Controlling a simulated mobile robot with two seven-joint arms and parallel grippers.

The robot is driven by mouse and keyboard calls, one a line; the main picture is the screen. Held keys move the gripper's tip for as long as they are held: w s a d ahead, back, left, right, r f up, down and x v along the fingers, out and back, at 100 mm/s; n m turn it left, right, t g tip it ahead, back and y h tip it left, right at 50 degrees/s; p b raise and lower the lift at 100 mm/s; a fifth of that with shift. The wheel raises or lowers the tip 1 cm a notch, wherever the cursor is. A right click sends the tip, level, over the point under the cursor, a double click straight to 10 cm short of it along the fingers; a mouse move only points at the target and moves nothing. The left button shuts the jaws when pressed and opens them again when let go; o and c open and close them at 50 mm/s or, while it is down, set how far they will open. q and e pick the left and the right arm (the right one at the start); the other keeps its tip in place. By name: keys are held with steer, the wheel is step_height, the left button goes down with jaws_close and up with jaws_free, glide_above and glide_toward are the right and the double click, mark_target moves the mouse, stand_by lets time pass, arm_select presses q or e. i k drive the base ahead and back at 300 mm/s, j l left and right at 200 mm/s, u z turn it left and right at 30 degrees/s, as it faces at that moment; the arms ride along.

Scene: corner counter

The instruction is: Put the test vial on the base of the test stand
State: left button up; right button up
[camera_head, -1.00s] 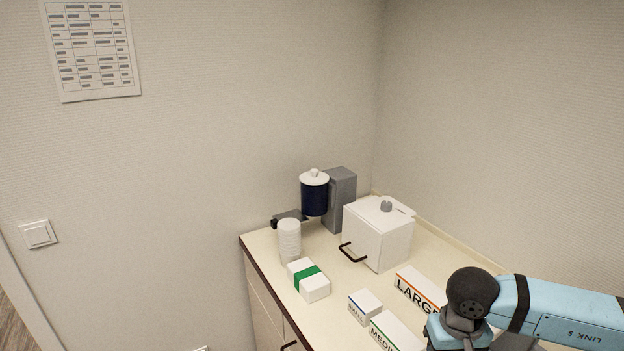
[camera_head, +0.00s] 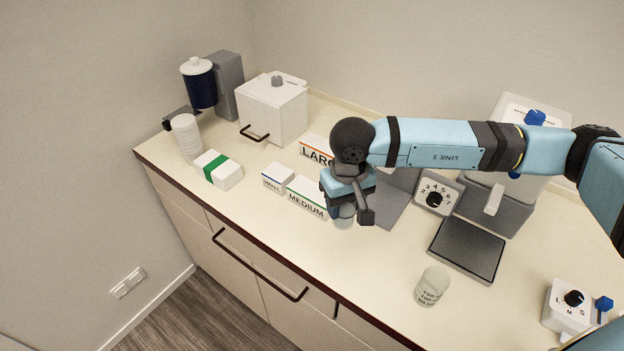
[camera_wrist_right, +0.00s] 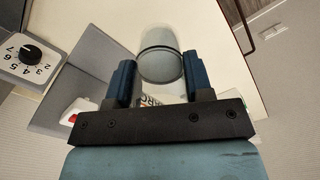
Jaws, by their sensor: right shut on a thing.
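The test vial (camera_wrist_right: 160,55) is a clear grey cylinder with a dark rim line, between the two blue fingers of my right gripper (camera_wrist_right: 160,85) in the right wrist view. My right gripper (camera_head: 352,208) is shut on it; in the head view only part of the vial (camera_head: 343,216) shows below the gripper, in front of a grey plate. That grey plate (camera_head: 391,208) lies beside a numbered dial panel and is partly hidden by my arm. I cannot tell for sure whether it is the test stand's base. My left gripper is not in view.
A white machine with blue knobs (camera_head: 535,117) and a dark square plate (camera_head: 467,250) stand to the right. A printed cup (camera_head: 432,286) is near the front edge. SMALL (camera_head: 277,178), MEDIUM (camera_head: 307,198) and LARGE (camera_head: 316,151) boxes lie to the left. Counter between cup and boxes is clear.

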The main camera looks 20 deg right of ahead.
mark_target(380, 202)
steer(key=j+z, duration=0.15)
steer(key=j, duration=0.55)
steer(key=i+j+z, duration=0.15)
steer(key=j, duration=0.2)
steer(key=j+z, duration=0.15)
steer(key=j, duration=0.2)
steer(key=i+j+z, duration=0.35)
steer(key=i+j, duration=0.15)
steer(key=j, duration=0.2)
steer(key=i+j+z, duration=0.1)
steer(key=i+z, duration=0.2)
steer(key=i, duration=0.5)
